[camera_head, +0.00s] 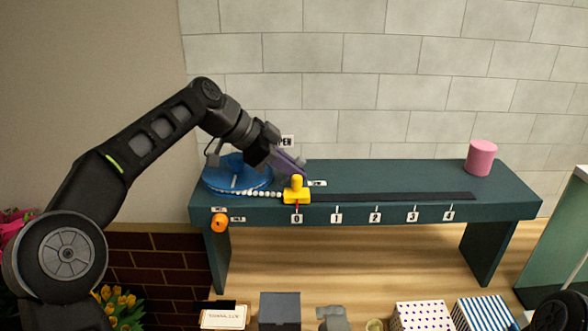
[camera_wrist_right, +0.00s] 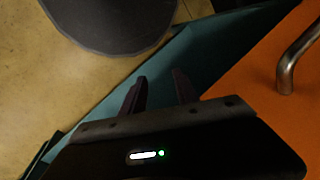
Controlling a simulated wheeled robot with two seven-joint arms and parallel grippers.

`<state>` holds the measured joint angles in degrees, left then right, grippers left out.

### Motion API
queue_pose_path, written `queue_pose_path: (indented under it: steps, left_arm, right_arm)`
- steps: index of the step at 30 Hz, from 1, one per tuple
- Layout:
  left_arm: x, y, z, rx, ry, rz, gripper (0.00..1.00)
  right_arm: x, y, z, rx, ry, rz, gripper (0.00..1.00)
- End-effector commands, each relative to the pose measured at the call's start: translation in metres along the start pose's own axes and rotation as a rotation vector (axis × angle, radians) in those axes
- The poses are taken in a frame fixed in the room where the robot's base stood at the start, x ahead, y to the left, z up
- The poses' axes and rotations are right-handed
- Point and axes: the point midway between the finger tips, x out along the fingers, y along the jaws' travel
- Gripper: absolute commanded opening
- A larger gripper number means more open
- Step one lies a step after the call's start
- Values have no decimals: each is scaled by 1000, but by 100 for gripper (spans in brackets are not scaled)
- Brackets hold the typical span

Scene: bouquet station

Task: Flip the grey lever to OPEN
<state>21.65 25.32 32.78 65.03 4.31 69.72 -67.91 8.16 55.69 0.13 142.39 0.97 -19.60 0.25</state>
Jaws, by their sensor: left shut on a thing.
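My left gripper (camera_head: 292,166) reaches down from the left over the back of the dark green bench, its fingers between the OPEN sign (camera_head: 287,140) and a small white label (camera_head: 317,183). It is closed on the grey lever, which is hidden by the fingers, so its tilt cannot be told. A yellow slider knob (camera_head: 295,190) stands just in front of the fingertips, at mark 0. In the right wrist view my right gripper (camera_wrist_right: 159,90) is open, with nothing between its fingers.
The bench (camera_head: 400,180) carries a blue disc (camera_head: 225,175), white beads, a dark slot with numbered marks and a pink cylinder (camera_head: 481,157). An orange knob (camera_head: 219,222) is on its front. Boxes, one dotted (camera_head: 424,316) and one striped (camera_head: 483,313), stand below. The bench's right half is mostly clear.

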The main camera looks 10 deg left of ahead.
Motion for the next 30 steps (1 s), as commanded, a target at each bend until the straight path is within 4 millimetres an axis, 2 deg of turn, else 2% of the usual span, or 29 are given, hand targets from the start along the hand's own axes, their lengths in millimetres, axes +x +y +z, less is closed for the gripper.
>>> queue_pose_path:
  steps: [17, 20, 27, 30]
  left_arm:
    - [-2, -1, -5, 3, 12, -8, 0]
    - [-1, -1, -1, -3, 35, -8, 0]
    - [-4, -2, 4, -30, 184, -5, 0]
    - [-9, -3, 2, -39, 232, -4, 0]
  right_arm:
    - [1, 0, 0, 0, 0, 0, 36]
    - [10, 3, -1, -1, 2, -2, 36]
    - [47, 12, -4, -8, 14, -14, 36]
    - [55, 14, -6, -12, 18, -18, 36]
